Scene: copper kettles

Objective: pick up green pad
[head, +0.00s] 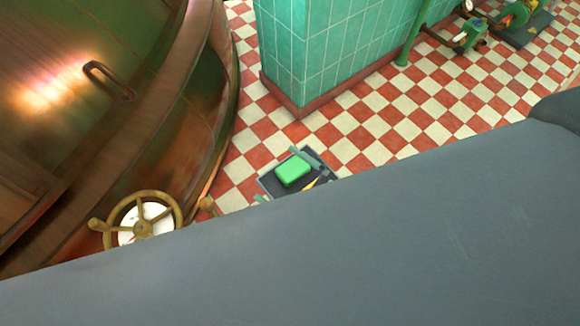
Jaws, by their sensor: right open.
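The green pad (293,171) is a small, bright green block with rounded edges. It lies on a dark, flat tray or mat (269,184) near the middle of the head view. My right gripper (300,165) shows only in small grey parts close beside the pad, most of it hidden behind my grey arm. It appears open, with the pad not clearly gripped; I cannot tell whether it touches the pad. My left gripper is not in view.
A large copper kettle (110,90) fills the left, with a brass handwheel (140,222) low on it. A green tiled pillar (320,50) stands behind the pad. Green pipework and machinery (470,32) are at the far right. Checkered floor (420,115) is open between.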

